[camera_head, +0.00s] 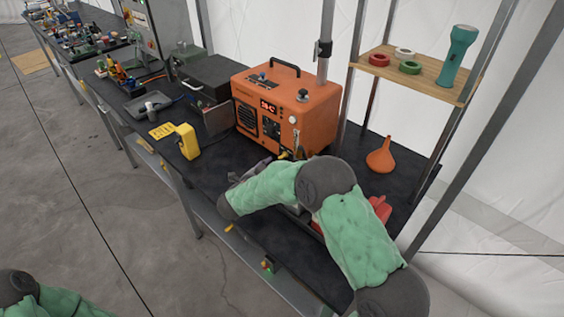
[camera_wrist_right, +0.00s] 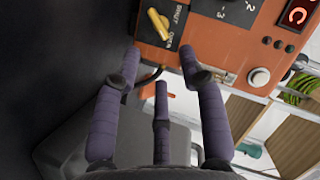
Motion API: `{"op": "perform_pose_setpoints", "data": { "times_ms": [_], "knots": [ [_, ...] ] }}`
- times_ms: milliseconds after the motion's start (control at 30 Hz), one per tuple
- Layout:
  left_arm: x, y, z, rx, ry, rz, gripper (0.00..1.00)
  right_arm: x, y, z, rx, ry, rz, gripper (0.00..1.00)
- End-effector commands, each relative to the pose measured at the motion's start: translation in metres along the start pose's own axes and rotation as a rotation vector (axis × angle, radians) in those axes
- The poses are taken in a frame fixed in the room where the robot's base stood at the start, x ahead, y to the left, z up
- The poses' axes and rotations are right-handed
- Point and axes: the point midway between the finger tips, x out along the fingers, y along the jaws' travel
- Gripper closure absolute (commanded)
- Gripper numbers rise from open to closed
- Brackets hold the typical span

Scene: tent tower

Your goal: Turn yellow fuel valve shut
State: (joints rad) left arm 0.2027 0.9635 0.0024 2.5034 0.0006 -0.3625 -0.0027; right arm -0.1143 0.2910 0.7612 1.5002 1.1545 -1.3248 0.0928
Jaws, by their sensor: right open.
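The yellow fuel valve handle (camera_wrist_right: 158,25) sits on a black label with the words SHUT and OPEN, on the orange heater's panel. In the wrist view it lies slightly tilted, its lower end near the word OPEN. The orange heater (camera_head: 288,105) stands on the dark bench in the head view; a small yellow bit at its lower front is partly hidden by my right arm. My right gripper (camera_wrist_right: 160,72) is open and empty, its purple fingers pointing at the panel just short of the handle, with a visible gap. My left gripper is out of frame.
A yellow box-shaped item (camera_head: 188,142) stands left of the heater. An orange funnel (camera_head: 380,157) and a red object (camera_head: 381,208) are on the bench at right. A wooden shelf (camera_head: 425,78) holds tape rolls and a teal flashlight (camera_head: 458,55). Metal posts flank the heater.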

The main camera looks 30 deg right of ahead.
Motion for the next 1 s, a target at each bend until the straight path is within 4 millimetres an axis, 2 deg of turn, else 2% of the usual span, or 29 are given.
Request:
{"op": "perform_pose_setpoints", "data": {
  "times_ms": [33,200,400,600,867,900,1000],
  "knots": [
    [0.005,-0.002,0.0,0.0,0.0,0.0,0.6,0.011,0.003,0.002,0.001,0.002,0.003,0.59],
    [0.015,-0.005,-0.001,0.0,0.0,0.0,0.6,0.042,0.003,0.002,0.0,0.002,0.003,0.59],
    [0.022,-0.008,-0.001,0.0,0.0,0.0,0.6,0.068,0.002,0.002,-0.001,0.0,0.002,0.59],
    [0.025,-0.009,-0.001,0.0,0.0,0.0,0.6,0.079,0.001,0.001,-0.001,0.0,0.001,0.59],
    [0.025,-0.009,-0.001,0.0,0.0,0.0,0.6,0.08,0.001,0.001,-0.002,-0.001,0.0,0.59],
    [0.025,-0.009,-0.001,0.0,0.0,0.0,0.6,0.08,0.001,0.001,-0.002,-0.001,0.0,0.64],
    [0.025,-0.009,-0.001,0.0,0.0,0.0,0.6,0.08,0.001,0.001,-0.002,-0.001,0.001,0.93]
  ]
}}
